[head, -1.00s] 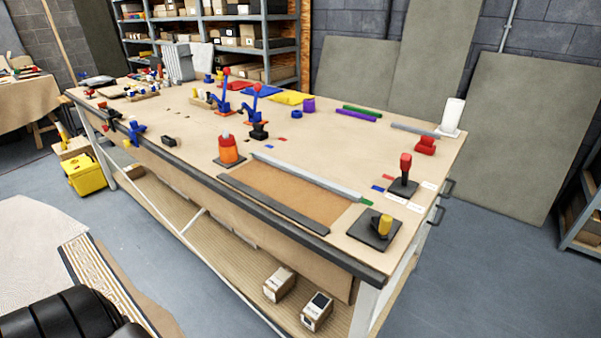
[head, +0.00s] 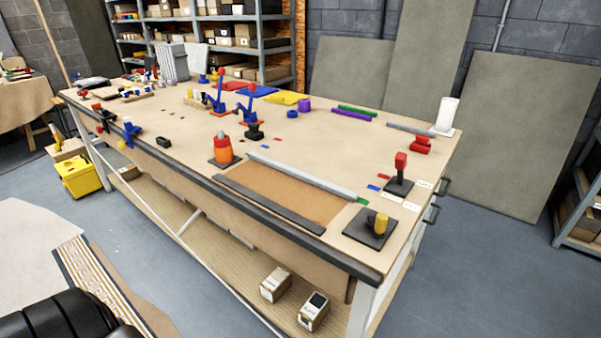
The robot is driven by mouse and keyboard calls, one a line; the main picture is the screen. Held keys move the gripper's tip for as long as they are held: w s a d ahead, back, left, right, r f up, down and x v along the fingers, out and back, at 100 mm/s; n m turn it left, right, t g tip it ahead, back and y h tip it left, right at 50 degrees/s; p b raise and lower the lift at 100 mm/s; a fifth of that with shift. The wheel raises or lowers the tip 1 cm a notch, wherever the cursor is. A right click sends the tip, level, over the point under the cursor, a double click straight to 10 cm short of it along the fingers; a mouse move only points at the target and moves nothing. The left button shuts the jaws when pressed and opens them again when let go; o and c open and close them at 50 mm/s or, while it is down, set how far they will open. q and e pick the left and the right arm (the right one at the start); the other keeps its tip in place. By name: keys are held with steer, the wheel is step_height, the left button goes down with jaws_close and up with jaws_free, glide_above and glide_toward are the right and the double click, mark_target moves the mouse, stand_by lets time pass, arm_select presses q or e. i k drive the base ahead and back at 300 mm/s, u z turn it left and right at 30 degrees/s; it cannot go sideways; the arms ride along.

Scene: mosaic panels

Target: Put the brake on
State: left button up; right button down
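A lever with a red grip (head: 401,163) stands nearly upright on a dark square base at the right end of the workbench (head: 320,150). Small white labels (head: 411,206) lie near it, too small to read. I cannot tell for sure which of these is the brake. Two blue levers with red knobs (head: 221,76) stand farther back on the bench. Neither of my grippers is in view.
A brown panel (head: 285,190) with a grey bar lies on the bench, beside an orange-red object (head: 222,148). A white cylinder (head: 446,113) stands at the right end. Open floor (head: 480,270) lies to the right. A yellow bin (head: 78,178) is on the left floor.

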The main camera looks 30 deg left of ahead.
mark_target(401, 158)
steer(key=u, duration=1.3)
steer(key=i, duration=1.05)
steer(key=z, duration=0.55)
